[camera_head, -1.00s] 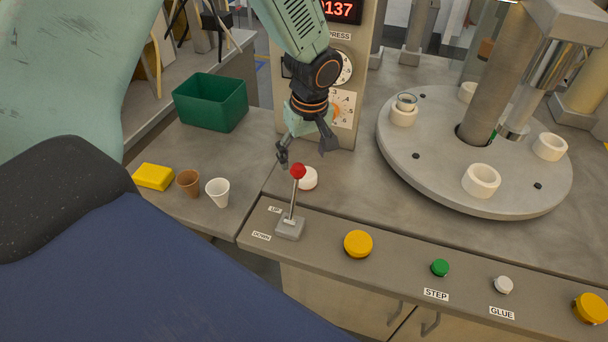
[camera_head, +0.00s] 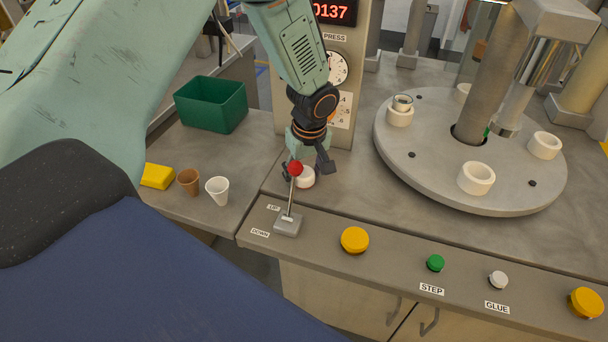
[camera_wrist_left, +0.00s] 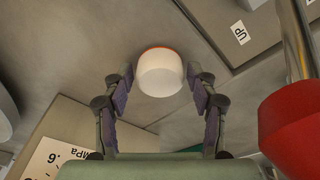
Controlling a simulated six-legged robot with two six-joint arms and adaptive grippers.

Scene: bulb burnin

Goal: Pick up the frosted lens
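The frosted lens (camera_head: 305,178) is a small white round piece on the grey worktop, just behind the red-knobbed lever. In the left wrist view the lens (camera_wrist_left: 160,76) shows a white face and a thin orange rim. My left gripper (camera_head: 308,171) points down over it, open. In the left wrist view the fingers of my left gripper (camera_wrist_left: 160,88) stand apart to the left and right of the lens, with visible gaps, and the lens lies at their tip end. The red knob partly covers the gripper in the head view. My right gripper is not in view.
The lever's red knob (camera_head: 295,168) stands close in front of the gripper. The press column (camera_head: 353,100) is right behind. A round turntable (camera_head: 430,165) with white cups is to the right. A green bin (camera_head: 211,103), paper cups (camera_head: 217,190) and a yellow sponge (camera_head: 157,176) are left.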

